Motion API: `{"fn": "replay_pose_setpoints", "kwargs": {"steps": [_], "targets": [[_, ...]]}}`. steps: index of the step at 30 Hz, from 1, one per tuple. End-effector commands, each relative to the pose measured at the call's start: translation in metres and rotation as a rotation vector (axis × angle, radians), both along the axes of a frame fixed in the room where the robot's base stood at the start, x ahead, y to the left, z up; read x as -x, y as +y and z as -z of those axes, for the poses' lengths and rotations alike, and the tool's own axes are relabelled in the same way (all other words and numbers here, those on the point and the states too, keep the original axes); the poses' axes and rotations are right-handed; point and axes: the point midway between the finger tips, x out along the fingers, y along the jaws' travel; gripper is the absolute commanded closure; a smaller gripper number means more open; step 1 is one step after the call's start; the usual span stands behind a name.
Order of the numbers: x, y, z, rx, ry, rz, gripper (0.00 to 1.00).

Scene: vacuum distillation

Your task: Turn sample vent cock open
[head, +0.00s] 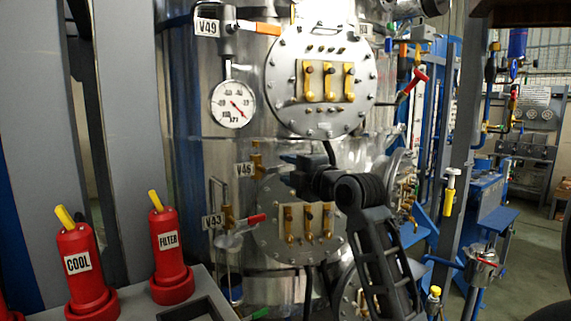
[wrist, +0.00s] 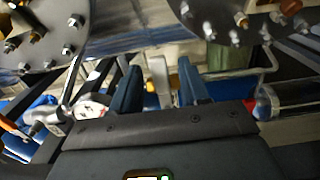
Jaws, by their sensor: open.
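My gripper (head: 284,170) reaches leftward in front of the column, between the upper and lower round flanges. In the wrist view, the two blue fingers of my gripper (wrist: 158,92) are apart, with a pale upright piece showing in the gap; I cannot tell whether it is between them or behind. A brass valve (head: 256,160) by the V46 tag (head: 245,170) lies just left of the fingertips, seemingly apart from them. A red-handled valve (head: 254,219) by the V43 tag (head: 213,221) sits lower left. No label in view reads sample vent, so I cannot tell which is that cock.
The upper flange (head: 320,82) and lower flange (head: 270,240) carry protruding brass fittings. A pressure gauge (head: 232,104) and an orange-handled V49 valve (head: 259,27) are upper left. Red FILTER (head: 171,257) and COOL (head: 82,273) units stand front left. Open floor (head: 535,245) shows at right.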

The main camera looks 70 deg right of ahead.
Motion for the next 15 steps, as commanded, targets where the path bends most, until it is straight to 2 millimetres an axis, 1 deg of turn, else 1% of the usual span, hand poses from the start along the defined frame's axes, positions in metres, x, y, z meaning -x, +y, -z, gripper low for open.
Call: {"fn": "replay_pose_setpoints", "kwargs": {"steps": [3,6,14,15], "targets": [[-0.0091,-0.0059,-0.0010,0.000,0.000,0.001,0.55],[-0.0130,-0.0081,0.0002,-0.001,0.001,0.000,0.55],[-0.0139,-0.0084,0.0007,0.000,0.000,0.000,0.55],[-0.0138,-0.0085,0.0007,0.000,0.000,0.000,0.59]]}}
